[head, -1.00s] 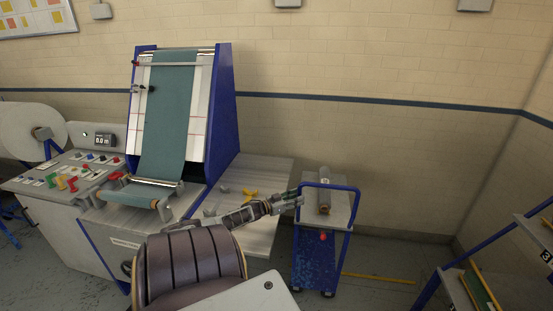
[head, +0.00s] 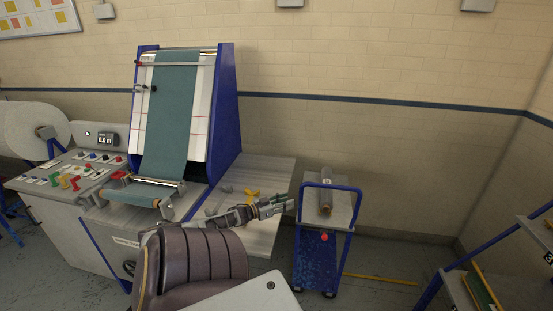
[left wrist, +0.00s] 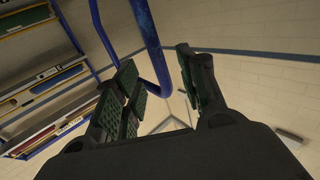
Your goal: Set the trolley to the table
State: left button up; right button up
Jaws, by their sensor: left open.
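The trolley (head: 318,262) stands to the right of the table (head: 262,222), with a narrow gap between them. It has a blue frame and a blue lower deck, and its blue handle (head: 331,186) faces me. My left gripper (head: 287,207) is open beside the left side of the handle in the head view. In the left wrist view the open left gripper (left wrist: 160,92) has the blue handle bar (left wrist: 152,45) just beyond and between its fingers; I cannot tell whether they touch. My right gripper is not in view.
A grey roll (head: 325,190) lies on the trolley's top. A machine with green cloth (head: 167,125) stands left of it, by a control panel (head: 75,172). A shelf rack (head: 480,275) is at the right. A yellow floor line (head: 380,279) runs right of the trolley.

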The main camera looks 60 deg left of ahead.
pick_arm(q)
jog(key=shift+s, duration=2.2)
jog(key=shift+s+f, duration=0.1)
